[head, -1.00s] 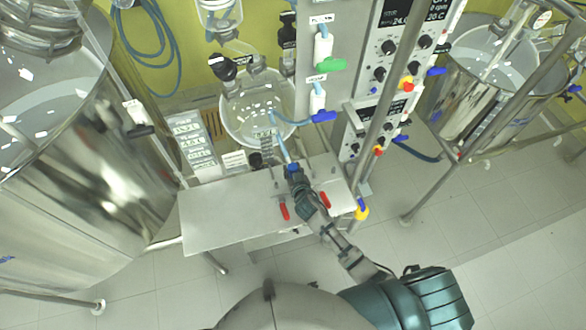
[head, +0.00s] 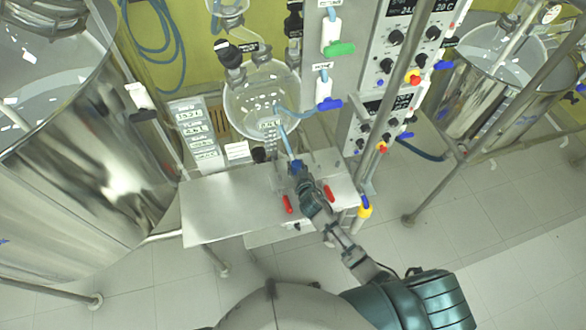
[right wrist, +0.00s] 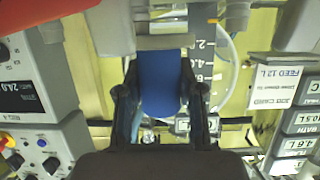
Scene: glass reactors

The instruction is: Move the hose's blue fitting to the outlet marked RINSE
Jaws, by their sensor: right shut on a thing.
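My right gripper (head: 297,168) is over the back part of the steel bench, its arm coming up from below. In the right wrist view its two dark fingers (right wrist: 160,100) are shut on the blue fitting (right wrist: 160,82), one on each side. The fitting also shows small in the head view (head: 296,165). The light blue hose (head: 286,140) runs up from it, in front of the round glass vessel. Two white outlet valves stand on the grey panel, one with a green handle (head: 340,48), one with a blue handle (head: 330,103). Their labels are too small to read surely. My left gripper is out of view.
The steel bench (head: 215,215) has two red handles (head: 288,204) near my right gripper. The round glass vessel (head: 255,95) hangs behind it. Slanting steel posts (head: 385,95) and control boxes stand to the right. A large steel tank (head: 80,170) fills the left.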

